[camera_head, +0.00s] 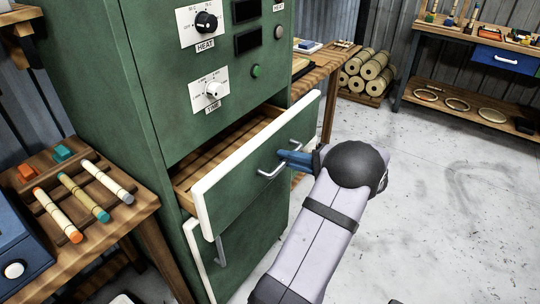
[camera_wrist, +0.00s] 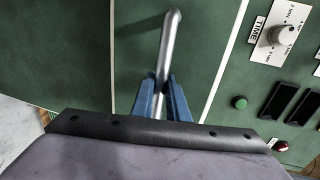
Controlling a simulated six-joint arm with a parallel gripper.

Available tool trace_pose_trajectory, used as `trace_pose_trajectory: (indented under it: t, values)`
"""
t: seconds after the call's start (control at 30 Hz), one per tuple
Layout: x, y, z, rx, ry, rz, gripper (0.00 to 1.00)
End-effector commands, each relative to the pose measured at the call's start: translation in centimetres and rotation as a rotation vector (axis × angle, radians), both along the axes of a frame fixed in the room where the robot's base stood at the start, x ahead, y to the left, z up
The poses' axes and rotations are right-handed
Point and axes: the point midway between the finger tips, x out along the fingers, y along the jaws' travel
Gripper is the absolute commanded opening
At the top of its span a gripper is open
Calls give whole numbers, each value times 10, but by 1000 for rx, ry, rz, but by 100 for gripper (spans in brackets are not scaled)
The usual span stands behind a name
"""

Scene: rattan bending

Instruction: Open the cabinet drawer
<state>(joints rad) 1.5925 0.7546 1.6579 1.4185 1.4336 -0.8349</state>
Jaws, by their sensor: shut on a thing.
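The green cabinet (camera_head: 140,100) stands left of centre in the head view. Its upper drawer (camera_head: 235,165) has a green front with a white edge and is pulled partly out, showing a slatted wooden inside that looks empty. My gripper (camera_head: 284,160) is at the drawer's metal handle (camera_head: 268,172), with its blue fingers at the handle's right end. In the wrist view, my gripper (camera_wrist: 162,100) has its blue fingers closed around the handle bar (camera_wrist: 169,45). The far end of the bar stays clear of the fingers.
A lower door (camera_head: 240,255) with its own handle is below the drawer. A wooden side table (camera_head: 85,215) with colored rods stands at left. A workbench (camera_head: 470,85) and rolled bundles (camera_head: 367,72) are at the back. The floor (camera_head: 440,210) at right is clear.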

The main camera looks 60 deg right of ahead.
Motion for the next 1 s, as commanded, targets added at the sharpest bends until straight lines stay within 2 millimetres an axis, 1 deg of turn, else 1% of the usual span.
trace_pose_trajectory:
  t: [0.03, 0.2, 0.3, 0.43, 0.53, 0.67, 1.0]
  values:
    - [-19, -2, -4, -1, 1, -8, 0]
    - [-68, -1, -3, 1, 2, -6, 0]
    - [-93, -1, -3, 1, 2, -5, 0]
    - [-117, 0, -2, 0, 1, -3, 0]
    - [-130, 0, -2, 2, 2, -1, 0]
    - [-138, 0, -1, 1, 1, 0, 0]
    - [-140, 0, -1, 1, 1, 1, 0]
